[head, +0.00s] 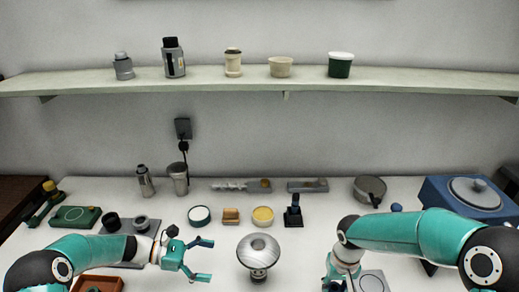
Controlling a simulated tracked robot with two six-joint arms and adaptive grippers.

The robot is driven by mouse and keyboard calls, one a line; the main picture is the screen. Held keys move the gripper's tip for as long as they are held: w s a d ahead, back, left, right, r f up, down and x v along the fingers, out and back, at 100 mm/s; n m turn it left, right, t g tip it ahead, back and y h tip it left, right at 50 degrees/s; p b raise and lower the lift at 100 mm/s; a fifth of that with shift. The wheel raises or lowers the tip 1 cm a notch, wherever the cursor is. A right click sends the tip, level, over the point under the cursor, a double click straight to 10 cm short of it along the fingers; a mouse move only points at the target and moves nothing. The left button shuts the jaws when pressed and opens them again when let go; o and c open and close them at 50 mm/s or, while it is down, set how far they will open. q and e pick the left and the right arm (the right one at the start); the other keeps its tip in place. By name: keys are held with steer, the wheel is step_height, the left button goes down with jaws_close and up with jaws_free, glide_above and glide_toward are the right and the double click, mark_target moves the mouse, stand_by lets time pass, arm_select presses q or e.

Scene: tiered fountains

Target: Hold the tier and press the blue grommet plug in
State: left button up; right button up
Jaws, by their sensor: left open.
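A silver round tier (258,248) with a wide dish and a hole in its middle stands on the table at the front centre, on a narrower base. My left gripper (211,260) is open and empty, to the left of the tier and apart from it, its fingers pointing right. My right gripper (336,285) is at the bottom edge, right of the tier and partly cut off; its jaws do not show clearly. I cannot make out a blue grommet plug for certain. A small blue rounded thing (397,207) shows behind my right arm.
Small tins (263,216), a dark stand (293,212) and metal tools (240,186) line the table's back. A blue machine (470,197) stands right, a grey pot (369,189) beside it. An orange tray (97,284) is front left. Bare table surrounds the tier.

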mark_target(250, 277)
arm_select(q)
steer(key=f, duration=0.1)
steer(key=d, duration=0.1)
steer(key=d+f, duration=0.1)
steer(key=shift+w+d+f+m+g+b, duration=0.2)
steer(key=shift+w+f+m+g+b, duration=0.1)
steer(key=shift+m+g, duration=0.1)
arm_select(e)
steer(key=shift+f, duration=0.6)
arm_select(q)
steer(key=shift+x, duration=0.95)
steer(key=x, duration=0.3)
steer(key=b+x, duration=0.1)
steer(key=x, duration=0.3)
steer(key=shift+s+d+f, duration=0.1)
steer(key=shift+s, duration=0.1)
arm_select(e)
steer(key=shift+f, duration=0.5)
arm_select(q)
steer(key=shift+d+f, duration=0.15)
steer(key=shift+d, duration=0.5)
arm_select(e)
steer(key=shift+d+f, duration=0.1)
steer(key=shift+d, duration=0.05)
arm_select(q)
steer(key=c, duration=1.7)
arm_select(e)
steer(key=shift+s, duration=0.1)
